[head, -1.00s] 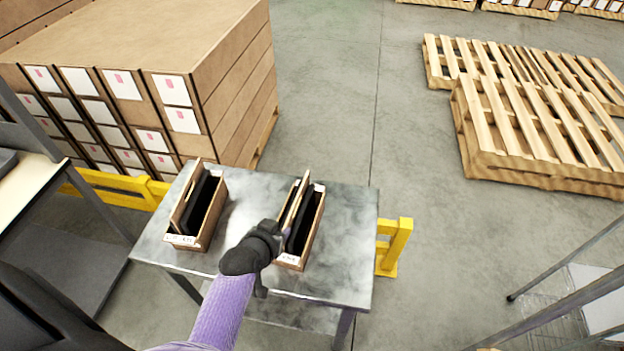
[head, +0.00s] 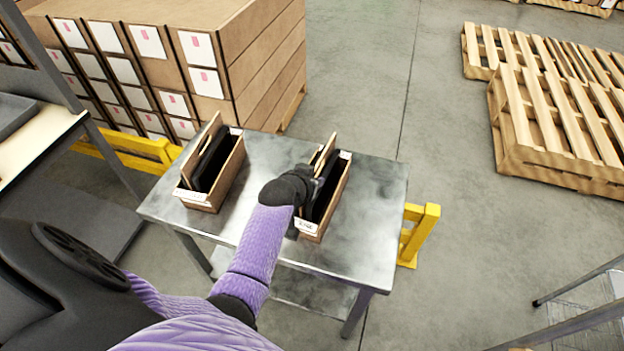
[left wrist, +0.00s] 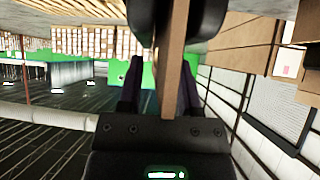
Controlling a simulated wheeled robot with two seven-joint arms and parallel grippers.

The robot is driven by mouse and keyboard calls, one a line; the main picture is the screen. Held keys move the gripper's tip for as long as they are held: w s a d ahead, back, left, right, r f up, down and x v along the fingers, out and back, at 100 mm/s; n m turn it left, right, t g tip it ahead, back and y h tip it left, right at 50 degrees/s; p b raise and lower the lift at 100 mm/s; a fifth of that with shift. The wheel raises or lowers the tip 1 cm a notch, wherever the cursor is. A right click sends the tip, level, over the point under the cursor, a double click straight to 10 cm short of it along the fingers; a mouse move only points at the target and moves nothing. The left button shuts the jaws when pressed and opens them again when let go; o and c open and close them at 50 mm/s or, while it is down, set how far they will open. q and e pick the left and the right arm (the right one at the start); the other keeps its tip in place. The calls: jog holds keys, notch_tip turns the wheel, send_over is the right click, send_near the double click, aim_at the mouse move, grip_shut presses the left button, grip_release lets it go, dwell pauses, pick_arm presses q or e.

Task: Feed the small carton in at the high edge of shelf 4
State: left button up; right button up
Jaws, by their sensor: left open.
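Two narrow open-topped brown cartons, the left carton (head: 211,181) and the right carton (head: 327,216), stand on a metal table in the head view. Each holds black items and has a brown board sticking up along its left side. My left gripper (head: 312,180) is at the left side of the right carton, by its raised board. In the left wrist view the open fingers (left wrist: 160,88) stand on either side of a thin brown board (left wrist: 172,60), with gaps beside it. The fingertips are mostly hidden in the head view. Shelf 4 cannot be identified. My right gripper is not in view.
The metal table (head: 370,230) has free room right of the right carton. Yellow rails (head: 418,235) stand beside it. A large stack of labelled boxes (head: 250,60) is behind. A grey rack (head: 80,118) is at left. Wooden pallets (head: 550,110) lie at right.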

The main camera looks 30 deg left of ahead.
pick_arm(q)
jog(key=shift+c, duration=0.3)
grip_shut()
dwell(0.4)
dwell(0.6)
